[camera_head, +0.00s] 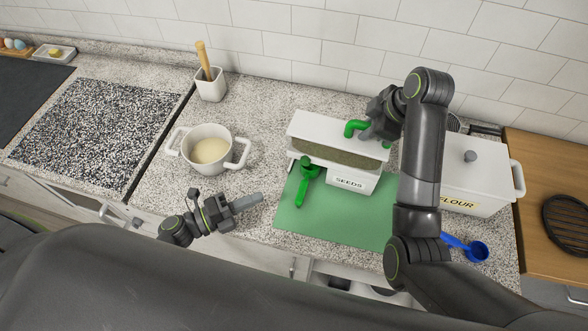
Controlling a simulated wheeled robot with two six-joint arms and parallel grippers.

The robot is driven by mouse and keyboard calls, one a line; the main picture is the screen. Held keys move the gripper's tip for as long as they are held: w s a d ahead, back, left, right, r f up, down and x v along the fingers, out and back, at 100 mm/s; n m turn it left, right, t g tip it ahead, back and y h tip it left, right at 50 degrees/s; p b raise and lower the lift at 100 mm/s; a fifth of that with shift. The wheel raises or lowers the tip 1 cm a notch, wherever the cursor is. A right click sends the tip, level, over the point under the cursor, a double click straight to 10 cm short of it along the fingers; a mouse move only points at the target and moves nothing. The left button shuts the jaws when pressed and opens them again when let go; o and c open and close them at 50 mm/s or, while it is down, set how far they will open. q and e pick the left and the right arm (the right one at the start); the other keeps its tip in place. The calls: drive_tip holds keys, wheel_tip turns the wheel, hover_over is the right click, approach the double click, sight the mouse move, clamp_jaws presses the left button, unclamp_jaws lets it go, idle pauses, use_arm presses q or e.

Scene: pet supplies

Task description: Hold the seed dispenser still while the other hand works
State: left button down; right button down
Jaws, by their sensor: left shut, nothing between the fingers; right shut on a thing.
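The seed dispenser (345,178) is a white box labelled SEEDS with a long window showing seeds. It stands upright at the back of a green mat (350,228). A green lever-like piece (305,182) is at its front left, and a green curved handle (355,126) is at its top. My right gripper (369,135) is at the dispenser's top right by that handle, shut on the dispenser; the exact contact is partly hidden by the gripper. My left gripper (258,198) is shut and empty, left of the mat and apart from the dispenser.
A white two-handled pot (190,137) with pale contents stands left of the dispenser. A white FLOUR bin (475,178) stands at right, with a blue scoop (476,250) before it. A white holder (211,88) with a wooden-handled tool is behind. Counter between pot and dispenser is clear.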

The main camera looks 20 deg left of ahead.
idle(0.3)
use_arm(q)
approach(305, 161)
drive_tip(key=w+d+f, duration=0.1)
drive_tip(key=w+d, duration=0.1)
drive_tip(key=d, duration=0.3)
drive_tip(key=shift+w+d+f, duration=0.1)
drive_tip(key=shift+w+d, duration=0.1)
drive_tip(key=shift+w, duration=0.6)
